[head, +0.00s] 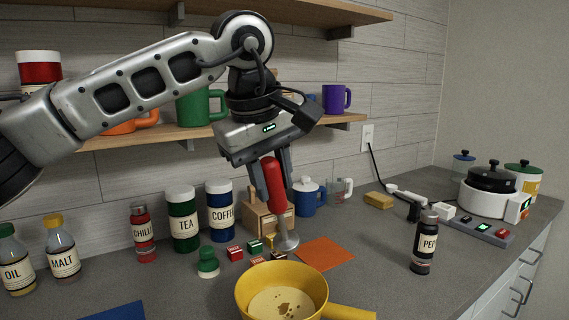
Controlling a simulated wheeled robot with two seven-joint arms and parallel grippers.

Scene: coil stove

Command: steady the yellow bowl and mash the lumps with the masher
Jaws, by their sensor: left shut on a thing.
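The yellow bowl (249,296) sits on the counter at the bottom centre, its handle pointing right and its lower part cut off by the frame. It holds pale mash (283,303) with brown lumps. My left gripper (273,170) points down and is shut on the red handle of the masher (275,187). The masher is nearly upright, its grey round foot (287,244) just behind the bowl's far rim. I cannot tell whether the foot touches the counter. My right gripper is not in view.
Small spice blocks (235,253) and a green knob-shaped thing (208,262) lie left of the masher. An orange mat (325,253) lies to the right, then a pepper bottle (424,243). A shelf (150,135) hangs above.

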